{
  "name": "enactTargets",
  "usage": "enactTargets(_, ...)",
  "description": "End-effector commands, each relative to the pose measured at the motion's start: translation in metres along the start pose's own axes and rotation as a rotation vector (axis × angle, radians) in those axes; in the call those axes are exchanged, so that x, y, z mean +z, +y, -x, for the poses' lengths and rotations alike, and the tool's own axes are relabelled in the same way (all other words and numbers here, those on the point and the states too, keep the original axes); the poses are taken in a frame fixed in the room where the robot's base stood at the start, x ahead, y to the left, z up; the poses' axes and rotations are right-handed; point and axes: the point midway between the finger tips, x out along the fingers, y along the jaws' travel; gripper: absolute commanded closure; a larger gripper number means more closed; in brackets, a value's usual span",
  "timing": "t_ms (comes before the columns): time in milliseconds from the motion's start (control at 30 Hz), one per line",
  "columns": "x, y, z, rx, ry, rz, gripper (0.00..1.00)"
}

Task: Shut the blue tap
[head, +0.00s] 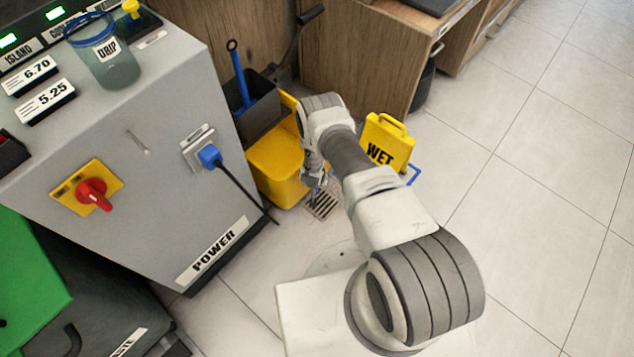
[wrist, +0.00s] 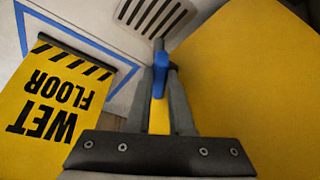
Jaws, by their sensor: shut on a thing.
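The blue tap (wrist: 160,72) shows in the wrist view as a small blue handle on a grey stem, beside the yellow bucket (wrist: 245,75). My gripper (wrist: 161,85) is shut on the blue handle, with a dark finger on each side of it. In the head view my gripper (head: 314,180) is low beside the yellow bucket (head: 275,165), above the floor drain grate (head: 322,206). My arm hides part of this area, and the tap's lower side is hidden.
A yellow wet floor sign (head: 385,145) stands to the right of my gripper; it fills the left of the wrist view (wrist: 45,110). The grey juicer cabinet (head: 150,170) with a blue plug (head: 209,156) and hanging cable is at left. Tiled floor at right is clear.

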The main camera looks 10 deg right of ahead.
Motion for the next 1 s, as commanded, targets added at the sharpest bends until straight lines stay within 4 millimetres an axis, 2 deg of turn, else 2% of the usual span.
enactTargets(233,-0.0004,-0.0016,0.0002,0.029,0.001,-0.070,1.00)
enactTargets(700,-0.0003,-0.0015,0.0001,0.034,-0.001,-0.084,1.00)
enactTargets(733,-0.0003,-0.0015,0.0001,0.034,-0.001,-0.084,0.75)
enactTargets(800,-0.0003,-0.0014,0.0001,0.034,-0.001,-0.084,0.62)
enactTargets(867,-0.0002,-0.0014,0.0001,0.034,-0.001,-0.084,0.51)
enactTargets(1000,-0.0002,-0.0016,0.0000,0.034,-0.001,-0.083,0.50)
